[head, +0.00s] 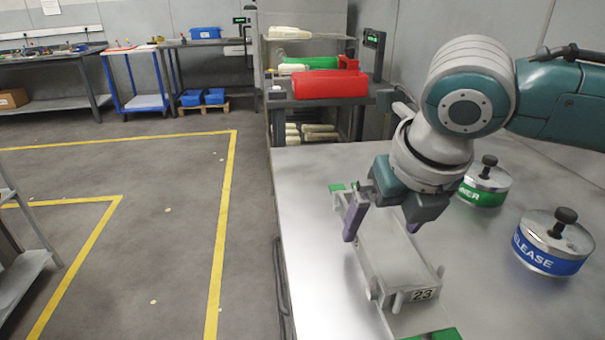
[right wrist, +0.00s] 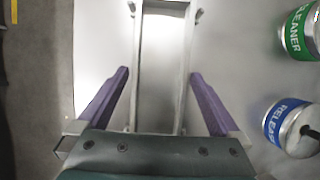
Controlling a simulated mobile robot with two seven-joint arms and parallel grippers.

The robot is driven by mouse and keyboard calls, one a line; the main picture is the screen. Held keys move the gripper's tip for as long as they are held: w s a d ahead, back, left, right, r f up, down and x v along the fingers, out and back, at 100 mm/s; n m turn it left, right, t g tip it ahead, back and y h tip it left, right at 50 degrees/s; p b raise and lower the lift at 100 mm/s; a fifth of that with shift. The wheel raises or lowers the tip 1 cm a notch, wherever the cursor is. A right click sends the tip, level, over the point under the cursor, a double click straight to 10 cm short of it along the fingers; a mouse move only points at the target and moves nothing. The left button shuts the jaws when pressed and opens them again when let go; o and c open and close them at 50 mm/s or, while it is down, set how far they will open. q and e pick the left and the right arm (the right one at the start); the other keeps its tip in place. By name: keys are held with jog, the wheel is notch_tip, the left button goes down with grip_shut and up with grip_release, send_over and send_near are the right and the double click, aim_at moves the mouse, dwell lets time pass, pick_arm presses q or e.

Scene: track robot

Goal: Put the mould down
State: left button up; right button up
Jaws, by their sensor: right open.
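The mould (head: 392,262) is a long grey metal block marked 23, lying on the metal bench top (head: 310,235) between green corner pieces. My right gripper (head: 381,228) is above it, with purple fingers spread to either side. In the right wrist view, the mould (right wrist: 162,62) runs between the two open fingers (right wrist: 160,82), with a gap on each side. The gripper's contact with the mould cannot be seen. My left gripper is not in view.
A green-labelled cleaner tin (head: 484,188) and a blue-labelled release tin (head: 545,245) stand right of the mould. A green piece (head: 438,335) lies at the near end. A red block (head: 330,84) rests on the shelving behind.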

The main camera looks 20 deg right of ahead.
jog(key=p+v, duration=0.3)
jog(key=v, duration=0.9)
jog(key=s+a+f+m+y, duration=0.1)
jog(key=s+a+f+m, duration=0.1)
jog(key=m, duration=0.5)
jog(key=s+a+f+m+y, duration=0.1)
jog(key=s+a+f+m, duration=0.2)
jog(key=s+m, duration=0.2)
jog(key=s+a+f+m+y, duration=0.1)
jog(key=s+a+f+m, duration=0.1)
jog(key=m, duration=0.9)
jog(key=shift+s+a+f, duration=0.1)
jog(key=shift+s+a, duration=0.25)
jog(key=shift+s, duration=0.2)
jog(key=shift+s+a+f, duration=0.15)
jog(key=shift+s+a, duration=0.2)
jog(key=shift+s, duration=0.15)
jog(key=s+d+m, duration=0.1)
jog(key=s+m, duration=0.1)
jog(key=m, duration=0.1)
jog(key=s+d+f+m+h, duration=0.1)
jog(key=m, duration=0.1)
jog(key=s+d+f+m, duration=0.1)
jog(key=s+d+m, duration=0.1)
jog(key=m, duration=0.1)
jog(key=shift+s+d+m+g+h, duration=0.1)
jog(key=shift+s+m+g+h, duration=0.2)
jog(key=shift+g, duration=0.1)
